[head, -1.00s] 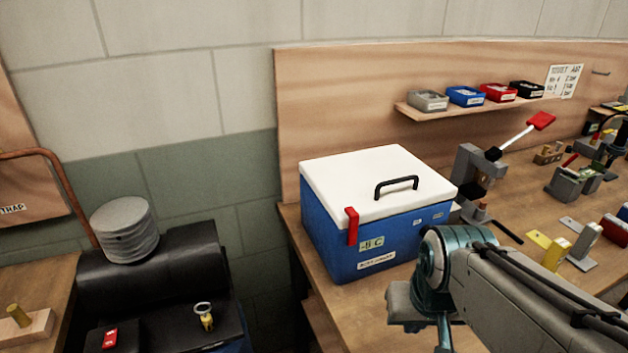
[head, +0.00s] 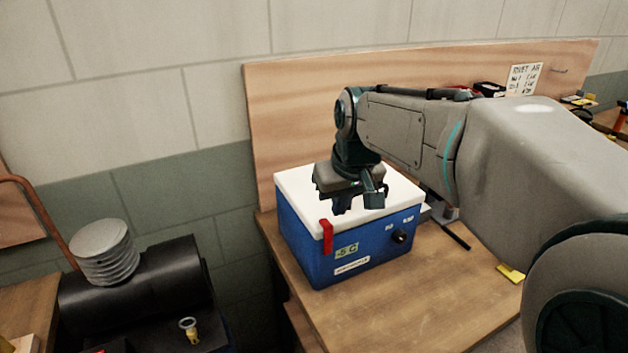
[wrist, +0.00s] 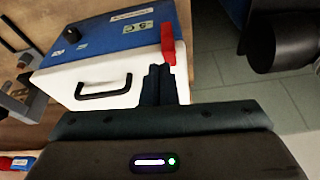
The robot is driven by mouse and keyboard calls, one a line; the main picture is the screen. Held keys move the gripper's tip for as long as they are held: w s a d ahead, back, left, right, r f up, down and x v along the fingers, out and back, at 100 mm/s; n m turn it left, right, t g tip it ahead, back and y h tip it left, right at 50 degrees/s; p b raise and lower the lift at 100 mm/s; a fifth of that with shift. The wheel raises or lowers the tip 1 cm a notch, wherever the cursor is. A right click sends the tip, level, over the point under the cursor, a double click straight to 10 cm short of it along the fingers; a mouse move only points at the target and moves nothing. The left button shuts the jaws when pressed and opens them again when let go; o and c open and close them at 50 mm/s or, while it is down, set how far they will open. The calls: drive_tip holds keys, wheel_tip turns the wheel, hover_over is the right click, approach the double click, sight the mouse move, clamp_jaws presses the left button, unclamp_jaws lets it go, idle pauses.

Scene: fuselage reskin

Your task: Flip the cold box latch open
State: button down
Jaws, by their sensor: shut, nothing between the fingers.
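The cold box (head: 300,237) is blue with a white lid (head: 293,186) and stands on the wooden bench. Its red latch (head: 327,237) hangs over the front edge of the lid, down the blue front. The latch also shows in the wrist view (wrist: 168,44), just beyond my fingertips. My gripper (head: 343,208) is shut and empty, above the lid and a little right of the latch in the head view. In the wrist view my gripper (wrist: 158,72) points toward the latch; I cannot tell whether they touch. The black lid handle (wrist: 104,90) shows in the wrist view and is hidden in the head view.
The wooden bench (head: 400,295) is clear in front of the box. A black cylinder (head: 150,280) with a grey ribbed roll (head: 104,252) stands to the left, across a gap. My arm hides much of the bench at the right. A wooden back panel (head: 290,120) rises behind the box.

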wheel_tip(320, 180, up, 4)
drive_tip(key=n+p, duration=0.1)
hover_over(317, 218)
drive_tip(key=shift+s+r, duration=0.15)
drive_tip(key=shift+s, duration=0.05)
drive_tip(key=p+x, duration=0.1)
drive_tip(key=x, duration=0.9)
drive_tip(key=shift+a+p, duration=0.15)
drive_tip(key=shift+p, duration=0.25)
drive_tip(key=s, duration=0.1)
drive_tip(key=s+d, duration=0.1)
drive_tip(key=s, duration=0.1)
drive_tip(key=shift+d+r+p, duration=0.1)
drive_tip(key=shift+d+p, duration=0.05)
drive_tip(key=shift+p, duration=0.2)
drive_tip(key=shift+s+d, duration=0.15)
drive_tip(key=shift+s, duration=0.15)
drive_tip(key=shift+d+y+b, duration=0.1)
drive_tip(key=shift+y+b, duration=0.2)
drive_tip(key=shift+b, duration=0.15)
